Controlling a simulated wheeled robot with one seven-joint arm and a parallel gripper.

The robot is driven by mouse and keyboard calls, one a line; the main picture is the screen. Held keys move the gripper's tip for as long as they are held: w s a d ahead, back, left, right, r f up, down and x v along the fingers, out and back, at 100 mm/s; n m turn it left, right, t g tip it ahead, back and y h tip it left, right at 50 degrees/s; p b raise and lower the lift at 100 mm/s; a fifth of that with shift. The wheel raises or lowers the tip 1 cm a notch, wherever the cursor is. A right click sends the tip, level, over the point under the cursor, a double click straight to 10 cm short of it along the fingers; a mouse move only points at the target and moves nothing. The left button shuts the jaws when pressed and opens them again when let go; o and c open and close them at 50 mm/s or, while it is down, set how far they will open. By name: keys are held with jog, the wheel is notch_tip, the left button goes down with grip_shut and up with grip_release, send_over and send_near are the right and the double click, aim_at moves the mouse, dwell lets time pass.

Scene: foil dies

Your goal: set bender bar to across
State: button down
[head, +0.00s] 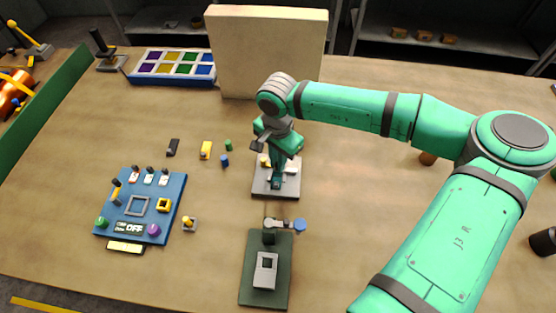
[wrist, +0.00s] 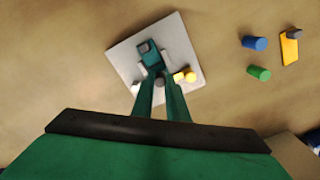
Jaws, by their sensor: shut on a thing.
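The bender seems to be the small fixture on a pale grey plate (head: 262,188), below my gripper; the plate (wrist: 188,50) also shows in the wrist view. On it are a dark teal block (wrist: 150,56) with a grey top piece, pale parts, and a part with a yellow knob (wrist: 188,75). My gripper (wrist: 159,80) points down over the plate, its fingers close together on a small part that they mostly hide. I take this part to be the bender bar; its angle cannot be read clearly. In the head view my gripper (head: 277,177) covers much of the fixture.
A dark green base (head: 281,290) with a grey block and a blue-knobbed lever (head: 299,224) stands in front. A blue control panel (head: 120,196) reading OFF is at left. Small blue, green and yellow pieces (head: 206,150) lie between. A cream board (head: 265,45) stands behind.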

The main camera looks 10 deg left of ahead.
jog(key=c, duration=1.7)
grip_release()
jog(key=shift+c, duration=0.2)
notch_tip(320, 180, up, 11)
jog(key=shift+d+f, duration=0.1)
jog(key=shift+f, duration=0.05)
